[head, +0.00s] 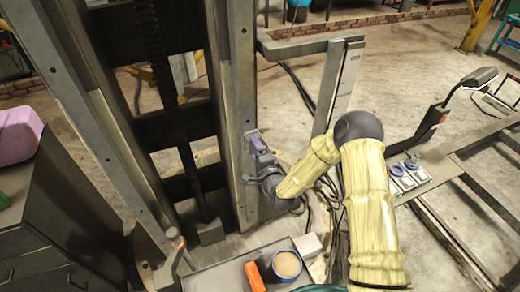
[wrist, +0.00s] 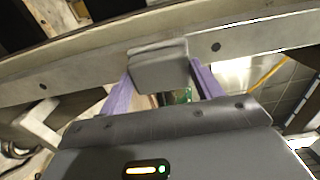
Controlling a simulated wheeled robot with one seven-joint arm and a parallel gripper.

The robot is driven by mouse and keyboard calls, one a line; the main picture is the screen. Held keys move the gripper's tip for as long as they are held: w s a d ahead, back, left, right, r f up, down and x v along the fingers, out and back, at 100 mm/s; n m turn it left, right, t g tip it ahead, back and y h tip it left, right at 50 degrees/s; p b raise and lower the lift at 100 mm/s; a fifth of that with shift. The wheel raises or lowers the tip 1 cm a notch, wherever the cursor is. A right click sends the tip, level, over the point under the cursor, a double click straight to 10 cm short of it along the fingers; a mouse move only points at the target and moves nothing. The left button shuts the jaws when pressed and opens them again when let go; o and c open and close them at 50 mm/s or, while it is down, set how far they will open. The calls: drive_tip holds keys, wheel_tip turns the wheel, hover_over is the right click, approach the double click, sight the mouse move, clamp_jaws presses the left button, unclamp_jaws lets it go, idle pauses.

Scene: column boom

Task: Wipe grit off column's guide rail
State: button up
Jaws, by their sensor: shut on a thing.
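The column's guide rail (head: 243,60) is a long grey metal upright with bolt holes, right of the dark column middle. In the wrist view the rail (wrist: 70,77) crosses the picture as a pale band with dark holes. My gripper (head: 254,143) is at the rail's right side, about halfway down its visible length. Its purple fingers (wrist: 162,80) are shut on a grey block-shaped pad (wrist: 158,62). The pad overlaps the rail in the wrist view and seems to be against its face; contact is hard to tell. I cannot make out grit on the rail.
A tray (head: 215,279) at the bottom holds an orange block (head: 255,276), a tan-filled cup (head: 286,264) and a pale box (head: 308,245). A grey bar (head: 290,47) and upright panel (head: 342,85) stand right of the rail. A dark cabinet (head: 60,220) carries a pink container (head: 18,135).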

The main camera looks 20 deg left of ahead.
sight(249, 134)
drive_tip(key=shift+s+a, duration=0.2)
drive_tip(key=shift+a, duration=0.15)
drive_tip(key=shift+r, duration=0.1)
drive_tip(key=shift+r+p, duration=1)
drive_tip(key=shift+r, duration=1)
drive_tip(key=shift+d+f, duration=0.1)
drive_tip(key=shift+s+d, duration=0.35)
drive_tip(key=shift+s, duration=0.15)
drive_tip(key=shift+b+v, duration=0.35)
drive_tip(key=shift+v, duration=2)
